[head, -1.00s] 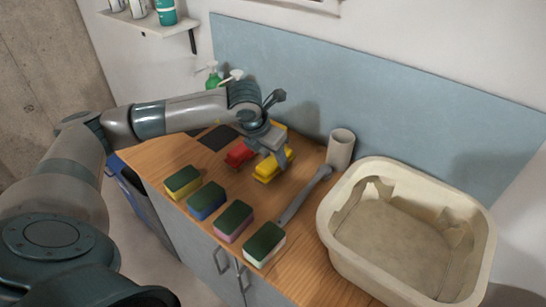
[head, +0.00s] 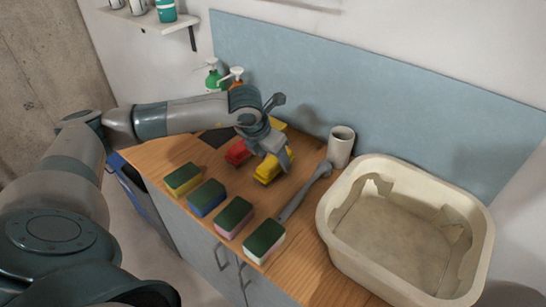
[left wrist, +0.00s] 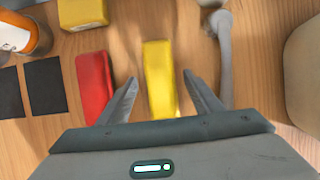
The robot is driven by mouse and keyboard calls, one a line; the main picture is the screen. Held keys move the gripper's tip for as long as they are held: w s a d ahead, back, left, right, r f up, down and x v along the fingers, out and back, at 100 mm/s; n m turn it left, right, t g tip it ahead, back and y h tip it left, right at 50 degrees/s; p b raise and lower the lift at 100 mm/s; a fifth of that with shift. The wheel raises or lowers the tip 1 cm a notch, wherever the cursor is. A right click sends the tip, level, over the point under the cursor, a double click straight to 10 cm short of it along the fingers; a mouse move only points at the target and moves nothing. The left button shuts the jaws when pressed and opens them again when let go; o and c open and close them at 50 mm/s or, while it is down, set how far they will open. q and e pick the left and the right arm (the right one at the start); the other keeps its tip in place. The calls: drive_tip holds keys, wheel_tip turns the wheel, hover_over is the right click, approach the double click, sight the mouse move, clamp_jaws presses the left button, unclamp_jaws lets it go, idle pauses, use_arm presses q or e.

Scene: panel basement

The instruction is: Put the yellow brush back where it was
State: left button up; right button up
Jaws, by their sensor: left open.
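The yellow brush (head: 262,174) lies on the wooden counter as a long yellow block, partly hidden by my left gripper in the head view. In the left wrist view the yellow brush (left wrist: 159,62) lies between the two spread fingers, with gaps on both sides. My left gripper (head: 276,160) is open, over the brush; its fingers (left wrist: 160,78) also show in the left wrist view. A red block (head: 238,153) lies just left of the brush, also in the left wrist view (left wrist: 94,84). My right gripper is not in view.
Another yellow block (left wrist: 83,12) lies behind the red one. Several sponges (head: 207,198) line the front edge. A grey long-handled tool (head: 305,190) lies right of the brush, near a beige cup (head: 341,147) and a large beige basin (head: 332,212). Pump bottles (head: 213,76) stand behind.

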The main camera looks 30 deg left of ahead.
use_arm(q)
drive_tip(key=shift+r, duration=0.1)
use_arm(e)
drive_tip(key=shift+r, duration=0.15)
use_arm(q)
drive_tip(key=shift+r, duration=0.1)
drive_tip(key=b+v, duration=0.2)
drive_tip(key=v, duration=0.4)
drive_tip(key=shift+s+r, duration=0.15)
drive_tip(key=shift+r, duration=0.05)
drive_tip(key=v, duration=0.5)
drive_tip(key=shift+r+b, duration=0.15)
drive_tip(key=shift+b, duration=0.25)
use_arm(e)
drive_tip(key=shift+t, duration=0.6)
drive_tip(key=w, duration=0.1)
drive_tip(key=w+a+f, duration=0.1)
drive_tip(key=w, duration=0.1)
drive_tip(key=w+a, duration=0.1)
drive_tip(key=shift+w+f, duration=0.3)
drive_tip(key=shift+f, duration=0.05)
